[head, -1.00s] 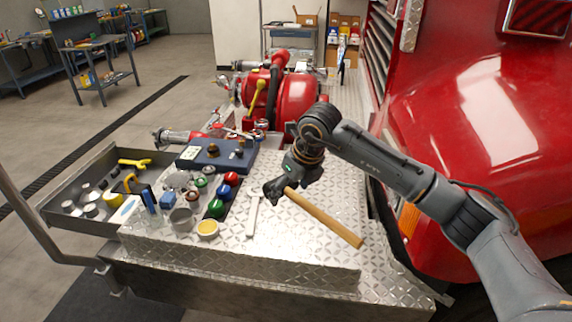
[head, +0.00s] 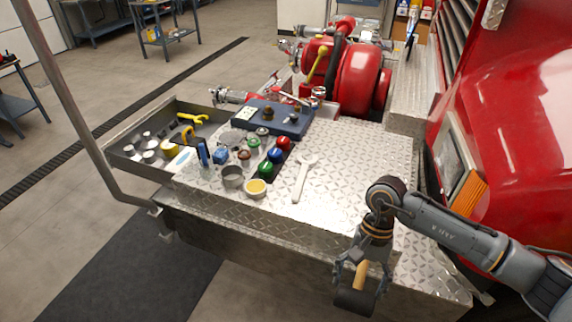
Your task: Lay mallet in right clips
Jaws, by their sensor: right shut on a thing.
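My right gripper (head: 352,278) is shut on the mallet and holds it in front of the bumper's front edge at the lower right. The mallet has a dark head (head: 354,302) and a short visible stretch of light wooden handle (head: 360,272) between my fingers. The rest of the handle is foreshortened or hidden by the gripper. I cannot make out any clips in this view. My left gripper is not in view.
The diamond-plate bumper deck (head: 340,180) carries a wrench (head: 303,178), coloured caps (head: 266,168), a yellow-topped cup (head: 256,188) and a blue case (head: 272,117). An open drawer (head: 125,148) is at left. The red pump (head: 358,75) stands behind. Deck right of the wrench is clear.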

